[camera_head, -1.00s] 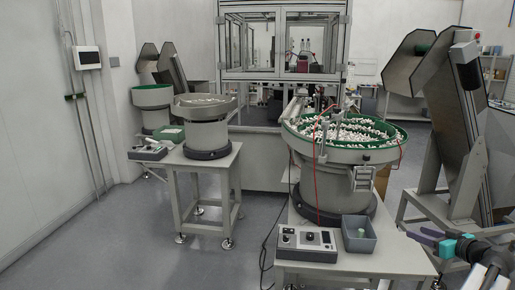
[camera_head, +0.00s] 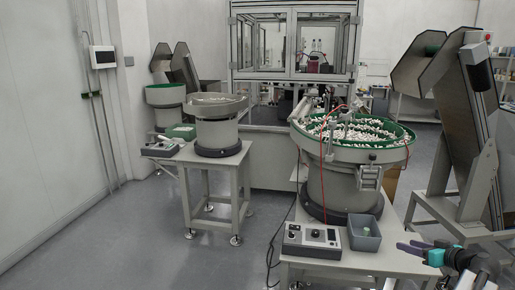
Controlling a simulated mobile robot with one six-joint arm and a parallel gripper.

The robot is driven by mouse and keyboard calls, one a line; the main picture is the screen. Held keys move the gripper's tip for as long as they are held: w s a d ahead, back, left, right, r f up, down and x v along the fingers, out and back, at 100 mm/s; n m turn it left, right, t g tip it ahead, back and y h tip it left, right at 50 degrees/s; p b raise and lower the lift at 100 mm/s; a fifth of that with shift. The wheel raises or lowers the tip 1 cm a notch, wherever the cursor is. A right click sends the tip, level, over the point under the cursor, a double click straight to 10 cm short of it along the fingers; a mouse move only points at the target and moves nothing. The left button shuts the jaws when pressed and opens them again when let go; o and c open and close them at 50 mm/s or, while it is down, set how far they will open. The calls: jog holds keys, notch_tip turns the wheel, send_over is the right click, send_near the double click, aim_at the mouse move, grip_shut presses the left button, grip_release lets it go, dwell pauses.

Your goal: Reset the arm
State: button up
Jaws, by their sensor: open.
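My gripper (camera_head: 408,249) shows at the lower right of the head view, at the end of my arm. It has dark fingers and a teal part behind them, and it points left. The jaws are open and I see nothing held between them. It is to the right of a grey bin (camera_head: 374,243) on the near table, apart from it in the picture.
The near table (camera_head: 350,265) carries a green-lined bowl feeder (camera_head: 308,141) full of small white parts and a control box (camera_head: 311,241). A second feeder (camera_head: 217,132) stands on another table at left. An inclined conveyor (camera_head: 467,130) rises at right. Floor at left is clear.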

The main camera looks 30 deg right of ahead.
jog(key=w+a+f+g+y, duration=0.2)
jog(key=w+a+f, duration=0.4)
jog(key=a+f, duration=0.25)
jog(key=w+a+f+g+y, duration=0.2)
jog(key=w+a+f, duration=0.45)
jog(key=a, duration=0.35)
jog(key=w+a+f+g+y+p, duration=0.1)
jog(key=a+f+g, duration=0.1)
jog(key=a+f, duration=0.6)
jog(key=w+a+f+g+y+p, duration=0.15)
jog(key=a+f, duration=0.35)
jog(key=a, duration=0.6)
jog(key=s+a+f+n+g, duration=0.1)
jog(key=s+a+f+g, duration=0.3)
jog(key=a, duration=0.5)
jog(key=s+a+f+g, duration=0.2)
jog(key=s+a+f, duration=0.35)
jog(key=a, duration=0.25)
jog(key=s+a+f+n+g+h, duration=0.1)
jog(key=s+a+f+g+h, duration=0.1)
jog(key=s, duration=0.5)
jog(key=s+a+f+g+h+p, duration=0.1)
jog(key=s+a+f+g+h, duration=0.1)
jog(key=s+a+f, duration=0.2)
jog(key=s+a, duration=0.3)
jog(key=s, duration=0.1)
jog(key=shift+a+f+n+g+h, duration=0.2)
jog(key=shift+n+g+h, duration=0.15)
jog(key=shift+n, duration=0.05)
jog(key=shift+d, duration=0.1)
